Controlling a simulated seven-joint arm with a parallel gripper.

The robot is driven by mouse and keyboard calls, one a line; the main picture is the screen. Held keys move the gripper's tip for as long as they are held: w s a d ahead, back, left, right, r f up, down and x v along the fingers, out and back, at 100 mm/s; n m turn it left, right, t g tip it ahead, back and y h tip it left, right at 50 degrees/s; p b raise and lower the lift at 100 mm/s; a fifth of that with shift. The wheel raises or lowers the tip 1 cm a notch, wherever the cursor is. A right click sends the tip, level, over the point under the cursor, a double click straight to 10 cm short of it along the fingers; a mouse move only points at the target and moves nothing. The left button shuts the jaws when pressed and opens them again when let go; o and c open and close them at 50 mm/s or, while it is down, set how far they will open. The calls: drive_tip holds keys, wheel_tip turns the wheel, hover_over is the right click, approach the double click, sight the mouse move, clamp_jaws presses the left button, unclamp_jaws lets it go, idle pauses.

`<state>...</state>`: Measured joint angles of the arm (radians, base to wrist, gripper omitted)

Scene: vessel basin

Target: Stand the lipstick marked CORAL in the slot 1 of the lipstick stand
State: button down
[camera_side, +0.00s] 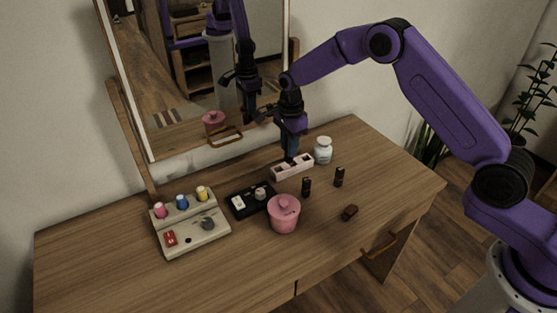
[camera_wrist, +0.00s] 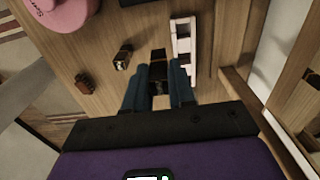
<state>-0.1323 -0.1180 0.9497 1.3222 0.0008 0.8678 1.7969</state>
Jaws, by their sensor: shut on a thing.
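My gripper (camera_wrist: 160,80) is shut on a dark lipstick (camera_wrist: 158,64), gripped between its blue fingers in the wrist view. I cannot read a label on it. The pale pink lipstick stand (camera_side: 293,168) is a short block with slots; in the wrist view it shows just right of the held lipstick (camera_wrist: 182,50). In the side view my gripper (camera_side: 291,156) is at the back of the stand or above it, and the held lipstick is hard to make out. I cannot tell whether it touches the stand. Slot numbers are not readable.
A pink lidded pot (camera_side: 284,215), white jar (camera_side: 323,151), black case (camera_side: 250,200) and beige tray (camera_side: 190,240) are around. A mirror (camera_side: 200,110) rises behind. The front right is clear.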

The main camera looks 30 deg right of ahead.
drive_tip(key=w+f, duration=0.2)
drive_tip(key=f, duration=0.1)
drive_tip(key=w+a+f, duration=0.1)
drive_tip(key=w+f, duration=0.1)
drive_tip(key=shift+f, duration=0.2)
drive_tip(key=shift+w+f, duration=0.15)
drive_tip(key=shift+f, duration=1.4)
drive_tip(key=shift+f, duration=0.15)
drive_tip(key=c, duration=1)
unclamp_jaws()
wheel_tip(320, 180, up, 12)
drive_tip(key=shift+r, duration=0.2)
